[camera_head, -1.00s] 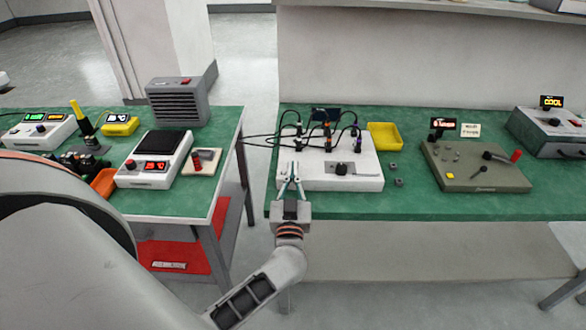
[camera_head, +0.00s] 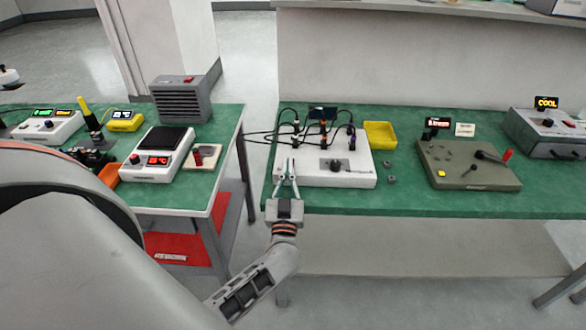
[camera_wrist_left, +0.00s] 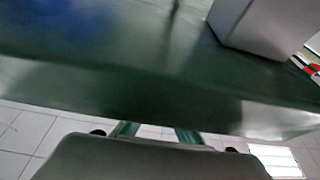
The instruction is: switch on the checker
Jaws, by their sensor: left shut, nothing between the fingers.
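A white box (camera_head: 352,179) with a black knob (camera_head: 336,165) on top stands on the right green table. It looks like the checker, though I can read no label. Several cable plugs (camera_head: 323,140) stand along its back, and a small dark display (camera_head: 323,112) rises behind it. My left gripper (camera_head: 288,168) is shut and empty at the box's front left corner, left of the knob. I cannot tell whether it touches the box. In the left wrist view my fingers (camera_wrist_left: 158,132) show by the green table edge, and a light grey box side (camera_wrist_left: 262,28) is at upper right. My right gripper is out of view.
The right table (camera_head: 420,208) also holds a yellow tray (camera_head: 380,136), small dark blocks (camera_head: 390,179), an olive panel with levers (camera_head: 470,180) and a grey unit reading COOL (camera_head: 545,128). A gap separates it from the left table (camera_head: 205,190), which holds several devices.

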